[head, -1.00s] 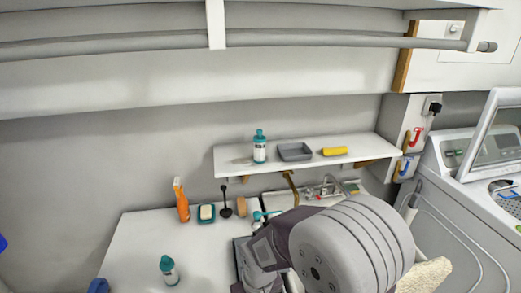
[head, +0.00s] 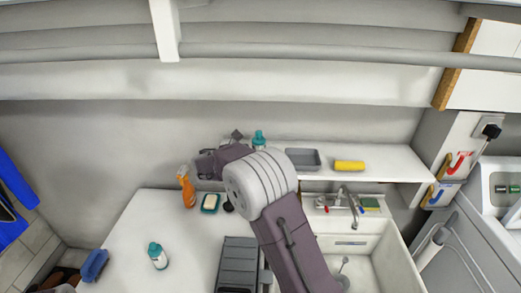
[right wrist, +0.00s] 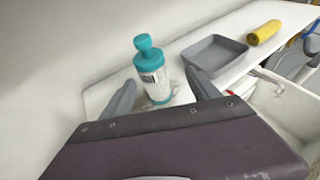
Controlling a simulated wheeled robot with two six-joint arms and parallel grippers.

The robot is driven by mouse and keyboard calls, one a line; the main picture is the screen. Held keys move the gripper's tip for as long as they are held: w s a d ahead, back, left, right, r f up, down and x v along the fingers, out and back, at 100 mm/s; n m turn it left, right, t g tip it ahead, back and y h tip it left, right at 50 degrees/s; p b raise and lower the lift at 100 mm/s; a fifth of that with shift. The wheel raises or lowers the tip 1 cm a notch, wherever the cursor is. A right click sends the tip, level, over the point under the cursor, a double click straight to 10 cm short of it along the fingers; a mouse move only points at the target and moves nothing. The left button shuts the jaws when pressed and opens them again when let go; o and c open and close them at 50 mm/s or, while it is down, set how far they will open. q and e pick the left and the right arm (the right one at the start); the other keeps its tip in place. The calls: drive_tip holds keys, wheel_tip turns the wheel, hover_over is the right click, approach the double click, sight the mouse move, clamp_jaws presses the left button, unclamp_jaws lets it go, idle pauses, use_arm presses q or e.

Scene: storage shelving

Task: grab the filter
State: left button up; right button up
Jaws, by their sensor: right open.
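Nothing in view is plainly a filter. A white bottle with a teal pump-like top (right wrist: 152,72) stands upright on the narrow wall shelf (head: 385,157); its top also shows in the head view (head: 258,139), with its lower part hidden by my right arm. My right gripper (right wrist: 164,92) is open at the shelf, one finger to each side of the bottle in the right wrist view. I cannot tell whether the fingers touch it. My left gripper does not show.
A grey tray (head: 303,159) and a yellow roll (head: 349,165) lie right of the bottle on the shelf. Below are an orange spray bottle (head: 188,191), a soap dish (head: 210,203) and a sink with a tap (head: 345,200). A thick pipe (head: 320,54) runs above.

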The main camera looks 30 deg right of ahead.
drive_tip(key=x, duration=0.4)
drive_tip(key=shift+s+d, duration=0.15)
drive_tip(key=shift+s, duration=0.1)
drive_tip(key=p+x, duration=0.2)
drive_tip(key=x, duration=0.1)
drive_tip(key=shift+w+d, duration=0.1)
drive_tip(key=shift+w, duration=0.25)
drive_tip(key=shift+w+d+f, duration=0.2)
drive_tip(key=shift+d, duration=0.05)
drive_tip(key=shift+d+f, duration=0.15)
drive_tip(key=shift+d, duration=0.1)
drive_tip(key=shift+a, duration=0.15)
drive_tip(key=c, duration=0.7)
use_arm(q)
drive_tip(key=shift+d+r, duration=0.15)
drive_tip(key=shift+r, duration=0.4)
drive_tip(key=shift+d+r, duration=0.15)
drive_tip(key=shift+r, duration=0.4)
use_arm(e)
clamp_jaws()
